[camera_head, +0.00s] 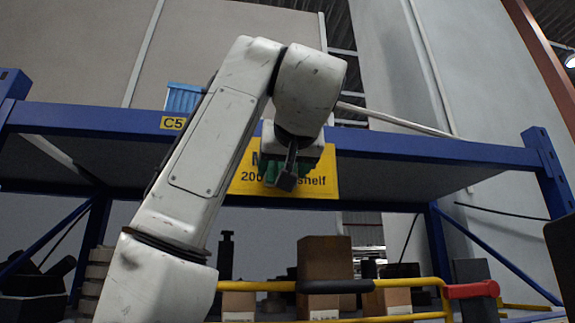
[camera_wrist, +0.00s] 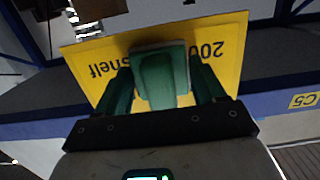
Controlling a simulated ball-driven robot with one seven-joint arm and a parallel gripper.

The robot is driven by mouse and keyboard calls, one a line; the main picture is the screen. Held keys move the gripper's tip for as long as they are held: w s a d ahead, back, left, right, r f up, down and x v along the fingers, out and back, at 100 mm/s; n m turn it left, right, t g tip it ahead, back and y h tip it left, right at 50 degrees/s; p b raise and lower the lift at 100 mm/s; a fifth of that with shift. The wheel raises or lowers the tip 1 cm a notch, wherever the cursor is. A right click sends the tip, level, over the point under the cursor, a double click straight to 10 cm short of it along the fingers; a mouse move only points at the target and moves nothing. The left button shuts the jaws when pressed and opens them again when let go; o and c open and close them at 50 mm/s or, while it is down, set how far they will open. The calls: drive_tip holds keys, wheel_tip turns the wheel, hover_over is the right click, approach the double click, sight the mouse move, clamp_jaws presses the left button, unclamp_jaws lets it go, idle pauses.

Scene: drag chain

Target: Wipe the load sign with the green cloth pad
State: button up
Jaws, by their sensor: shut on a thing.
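The yellow load sign (camera_head: 322,178) hangs on the front of the blue shelf beam. In the wrist view the sign (camera_wrist: 232,48) appears upside down, with "200" and "shelf" readable beside my gripper. My gripper (camera_head: 287,172) is in front of the sign and hides its middle. In the wrist view my gripper (camera_wrist: 162,78) is shut on the green cloth pad (camera_wrist: 160,78), which sits between the two green fingers. The pad lies over the sign's face; I cannot tell whether it touches. In the head view some green (camera_head: 303,163) shows behind my wrist.
The blue shelf beam (camera_head: 440,150) runs across behind my arm, with a yellow C5 label (camera_head: 173,123) and a blue bin (camera_head: 183,98) at left. Below stand brown boxes (camera_head: 324,258) and a yellow rail with a red end (camera_head: 472,290).

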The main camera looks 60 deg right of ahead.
drive_tip(key=w+a, duration=0.4)
drive_tip(key=w, duration=0.1)
drive_tip(key=shift+w, duration=0.15)
idle(0.5)
drive_tip(key=v, duration=0.6)
drive_tip(key=shift+f+b, duration=0.4)
drive_tip(key=v, duration=0.3)
drive_tip(key=shift+f, duration=0.2)
idle(0.4)
idle(0.4)
